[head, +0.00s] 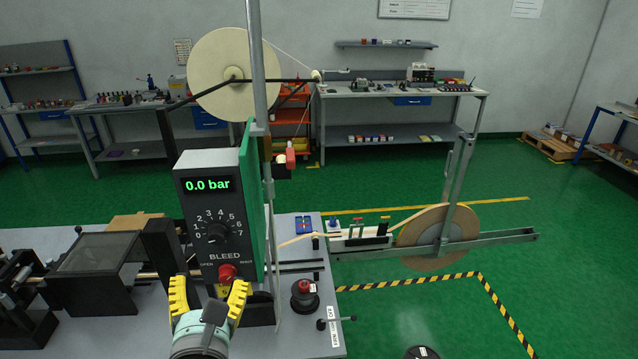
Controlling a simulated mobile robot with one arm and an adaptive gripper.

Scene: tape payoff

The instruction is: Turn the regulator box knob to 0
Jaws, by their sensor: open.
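The regulator box (207,190) is a dark panel standing upright on the bench, with a green display reading 0.0 bar. Its black knob (217,233) sits inside a dial marked 0 to 7, with 0 at the lower left. The knob's pointer is too small to read surely. Below it is a red bleed knob (227,272) between the OPEN and SHUT labels. My gripper (210,285) has yellow fingers spread apart, with nothing seen held. It shows below the black knob, and the red knob appears near its right fingertip. Their depth gap cannot be told.
The grey bench (310,335) carries a red-topped round device (304,293) right of the box and a dark machine (95,275) at left. A metal post (258,70) rises beside the box. A tape reel (445,235) stands at right. Green floor lies open beyond.

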